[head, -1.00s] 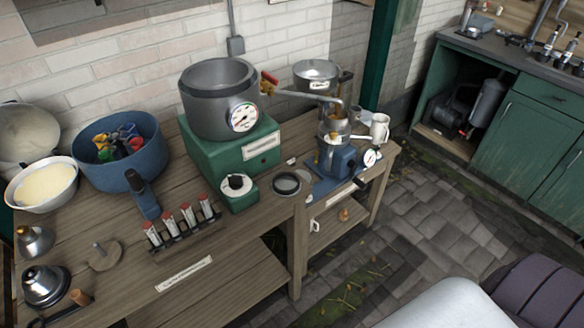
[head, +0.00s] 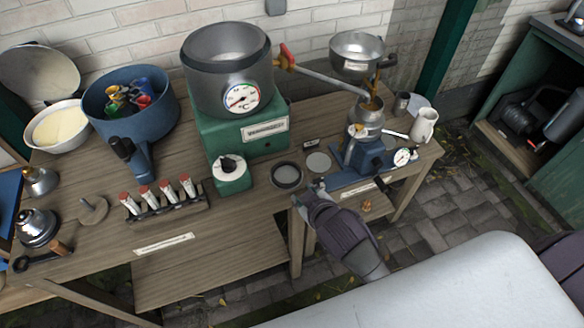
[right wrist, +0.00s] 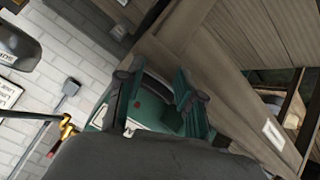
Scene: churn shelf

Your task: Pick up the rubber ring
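A dark round ring (head: 287,186), which looks like the rubber ring, lies flat near the front edge of the wooden bench (head: 240,205). A lighter grey disc (head: 318,162) lies just right of it. My right gripper (head: 307,190) is at the bench's front edge, close to the ring on its right and near side, apparently not holding it. In the right wrist view my right gripper (right wrist: 153,88) has its fingers spread apart, with green surfaces behind. I cannot clearly make out the ring there. My left gripper is not in view.
A green heater box (head: 262,132) with a grey pot (head: 225,90) and a small green timer box (head: 231,172) stand behind and left of the ring. A blue-based separator (head: 372,160) stands to the right. A rack of red-capped tubes (head: 165,205) is further left.

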